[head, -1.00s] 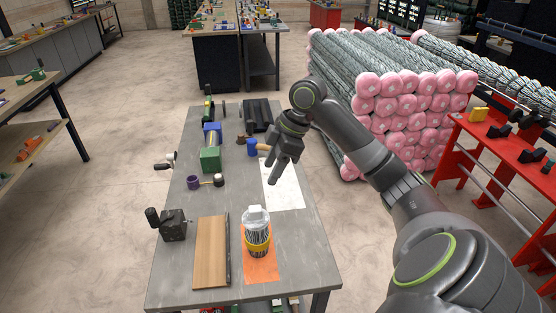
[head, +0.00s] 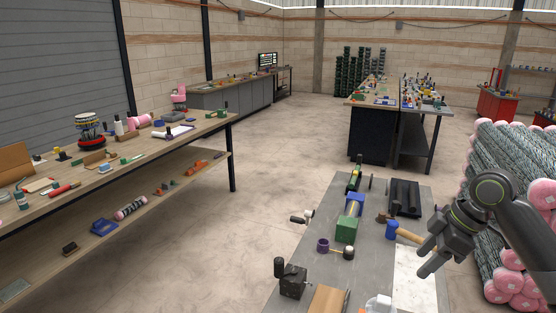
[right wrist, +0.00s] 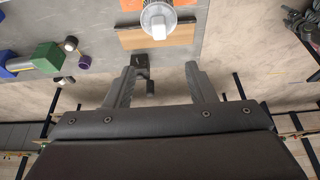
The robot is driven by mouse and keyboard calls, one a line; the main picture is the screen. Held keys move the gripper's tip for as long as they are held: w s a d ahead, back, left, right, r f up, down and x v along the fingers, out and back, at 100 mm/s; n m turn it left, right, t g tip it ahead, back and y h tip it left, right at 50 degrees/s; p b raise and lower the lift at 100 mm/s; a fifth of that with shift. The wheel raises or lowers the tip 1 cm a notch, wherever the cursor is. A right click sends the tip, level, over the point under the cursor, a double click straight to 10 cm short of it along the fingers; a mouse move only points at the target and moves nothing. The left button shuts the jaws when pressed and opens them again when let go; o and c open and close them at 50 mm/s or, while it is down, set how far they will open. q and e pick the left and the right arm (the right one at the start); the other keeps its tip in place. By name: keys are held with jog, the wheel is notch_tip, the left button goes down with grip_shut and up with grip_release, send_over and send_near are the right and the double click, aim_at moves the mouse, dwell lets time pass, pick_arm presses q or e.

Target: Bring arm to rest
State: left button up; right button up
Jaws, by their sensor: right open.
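My right gripper (head: 436,258) is at the right of the head view, above the right side of the grey table (head: 377,252). In the right wrist view its two fingers (right wrist: 158,80) stand wide apart with nothing between them. The fingers point toward the table. A clear bottle with a white cap (right wrist: 158,22) stands on the table ahead of the fingers, apart from them; only its top (head: 379,303) shows at the bottom of the head view. My left gripper is not in view.
On the table are a dark vise-like block (head: 292,280), a wooden board (head: 328,300), a green block (head: 347,229), a blue-headed mallet (head: 393,229) and a black tray (head: 405,197). A long wooden workbench (head: 110,165) is at the left, with open floor between.

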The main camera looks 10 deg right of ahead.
jog(key=s+a+f+m+h, duration=0.1)
jog(key=s+a+f+m, duration=0.1)
jog(key=s+f, duration=0.35)
jog(key=s+a+f+m, duration=0.1)
jog(key=s+a+f, duration=0.15)
jog(key=f, duration=0.65)
jog(key=s+a+f+m+h, duration=0.1)
jog(key=s+a+f+m, duration=0.15)
jog(key=f, duration=0.45)
jog(key=s+f+m+t+h, duration=0.1)
jog(key=s+f+m+h, duration=0.15)
jog(key=s, duration=0.55)
jog(key=s+f+m+h, duration=0.1)
jog(key=s+m, duration=0.3)
jog(key=s, duration=0.4)
notch_tip(320, 180, down, 26)
jog(key=g+b, duration=0.1)
jog(key=b, duration=0.2)
jog(key=s+f+b, duration=0.1)
jog(key=s+f, duration=0.6)
jog(key=f, duration=0.3)
jog(key=s+f+g+b, duration=0.1)
jog(key=s+f+b, duration=0.1)
jog(key=s+f, duration=0.6)
notch_tip(320, 180, down, 2)
jog(key=shift+s+a+f+y, duration=0.15)
jog(key=shift+s+a+y, duration=0.1)
jog(key=shift+y, duration=0.1)
